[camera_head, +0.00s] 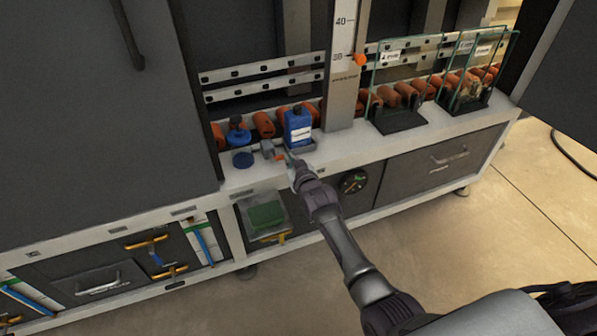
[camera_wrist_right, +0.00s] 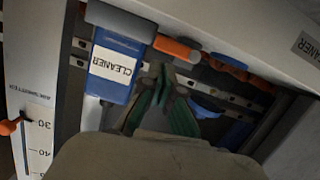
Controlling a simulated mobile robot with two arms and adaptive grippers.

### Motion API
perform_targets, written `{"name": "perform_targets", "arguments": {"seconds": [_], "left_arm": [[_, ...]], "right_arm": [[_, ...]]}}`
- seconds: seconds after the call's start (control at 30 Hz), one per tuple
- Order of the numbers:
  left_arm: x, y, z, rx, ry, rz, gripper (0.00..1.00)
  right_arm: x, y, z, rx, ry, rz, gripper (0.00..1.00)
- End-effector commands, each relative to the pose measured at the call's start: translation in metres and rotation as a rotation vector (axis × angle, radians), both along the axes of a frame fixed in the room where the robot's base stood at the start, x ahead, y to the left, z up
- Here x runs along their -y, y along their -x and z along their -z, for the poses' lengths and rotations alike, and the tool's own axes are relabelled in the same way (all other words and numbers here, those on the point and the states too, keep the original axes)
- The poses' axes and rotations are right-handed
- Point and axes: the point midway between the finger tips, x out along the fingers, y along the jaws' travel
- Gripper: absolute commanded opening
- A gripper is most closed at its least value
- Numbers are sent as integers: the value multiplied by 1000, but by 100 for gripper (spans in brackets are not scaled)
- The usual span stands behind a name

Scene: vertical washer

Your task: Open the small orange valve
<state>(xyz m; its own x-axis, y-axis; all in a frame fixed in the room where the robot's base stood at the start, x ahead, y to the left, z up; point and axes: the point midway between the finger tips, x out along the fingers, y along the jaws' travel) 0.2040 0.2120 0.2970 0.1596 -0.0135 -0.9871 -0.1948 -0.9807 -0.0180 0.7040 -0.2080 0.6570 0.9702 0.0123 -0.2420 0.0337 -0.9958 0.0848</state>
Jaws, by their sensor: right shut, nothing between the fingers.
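A small orange valve handle (camera_wrist_right: 177,48) with a grey body sits at the ledge beside the blue cleaner bottle (camera_head: 298,130) in the wrist view. In the head view the valve (camera_head: 279,155) is small and partly hidden by my right gripper (camera_head: 291,161). The bottle also shows in the wrist view, left of the fingers. My right gripper, with green fingers (camera_wrist_right: 158,84), is shut and empty, its tips a little below the orange handle in the wrist view. I cannot tell whether they touch it. My left gripper is not in view.
A blue knob (camera_head: 242,159) stands left of the valve on the white ledge (camera_head: 345,146). An orange pointer (camera_head: 360,59) sits on the upright scale. Glass-framed holders (camera_head: 400,120) stand to the right.

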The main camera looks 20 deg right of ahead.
Motion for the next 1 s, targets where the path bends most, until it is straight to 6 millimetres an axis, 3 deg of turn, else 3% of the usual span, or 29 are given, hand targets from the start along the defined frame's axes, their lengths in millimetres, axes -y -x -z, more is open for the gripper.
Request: {"name": "perform_targets", "arguments": {"seconds": [0.2, 0.43, 1.0], "left_arm": [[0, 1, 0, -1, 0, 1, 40], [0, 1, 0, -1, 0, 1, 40], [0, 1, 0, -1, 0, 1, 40]], "right_arm": [[0, 44, -9, -1, 1, 0, 0], [0, 76, -18, 0, 1, -1, 0], [1, 85, -21, 1, 0, -1, 0]]}}
